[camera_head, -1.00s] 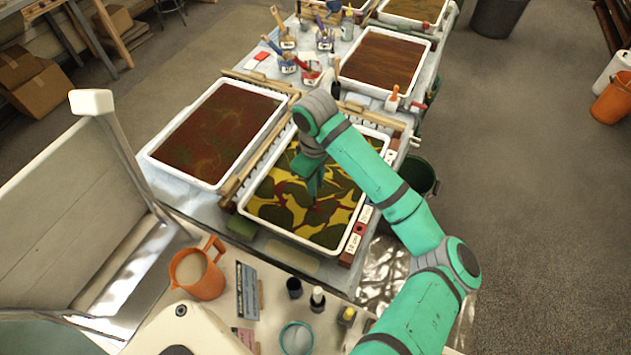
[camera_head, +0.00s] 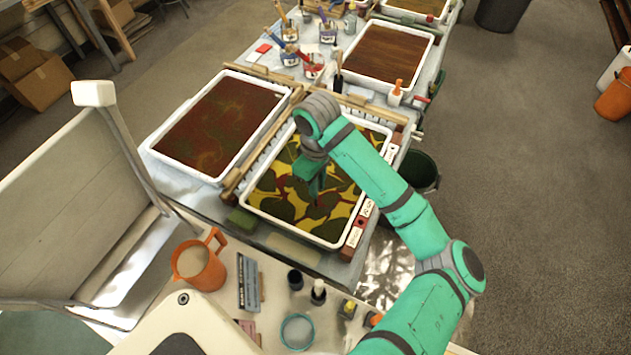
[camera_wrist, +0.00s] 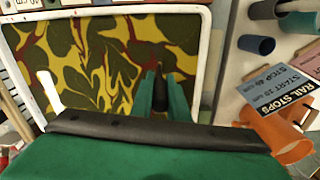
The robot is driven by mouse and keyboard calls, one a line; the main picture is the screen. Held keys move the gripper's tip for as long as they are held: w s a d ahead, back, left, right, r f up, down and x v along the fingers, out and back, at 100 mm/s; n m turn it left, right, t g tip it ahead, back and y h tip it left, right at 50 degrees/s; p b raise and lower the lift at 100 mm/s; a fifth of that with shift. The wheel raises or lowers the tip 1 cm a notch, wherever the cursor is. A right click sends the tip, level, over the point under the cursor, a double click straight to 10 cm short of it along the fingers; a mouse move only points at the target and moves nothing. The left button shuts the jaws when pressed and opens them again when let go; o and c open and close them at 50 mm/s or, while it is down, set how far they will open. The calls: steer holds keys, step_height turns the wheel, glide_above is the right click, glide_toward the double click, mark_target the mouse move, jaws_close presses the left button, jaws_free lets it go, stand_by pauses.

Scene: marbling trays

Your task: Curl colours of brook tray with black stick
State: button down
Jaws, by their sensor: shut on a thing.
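A white-rimmed tray (camera_head: 285,232) below my gripper holds swirled yellow, dark green and red colours. I cannot read whether it is labelled brook. My gripper (camera_head: 315,188) points down over the middle of this tray. In the wrist view my green fingers (camera_wrist: 161,95) are shut on a dark stick (camera_wrist: 159,76), seen almost end-on over the pattern. I cannot tell whether the stick's tip touches the colours. The tray's rim (camera_wrist: 207,58) also shows in the wrist view.
A brown-red tray (camera_head: 150,152) stands to the left, and another brown tray (camera_head: 433,52) stands behind. Jars with brushes (camera_head: 289,58) stand at the back. An orange jug (camera_head: 200,268) and a RAIL STOPS sign (camera_head: 247,283) are in front. Open floor lies to the right.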

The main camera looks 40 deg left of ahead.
steer(key=shift+s+d, duration=0.3)
steer(key=shift+d, duration=0.35)
steer(key=shift+d, duration=0.9)
steer(key=shift+d, duration=0.1)
steer(key=shift+w+d, duration=0.5)
steer(key=shift+d, duration=0.3)
steer(key=shift+w, duration=0.1)
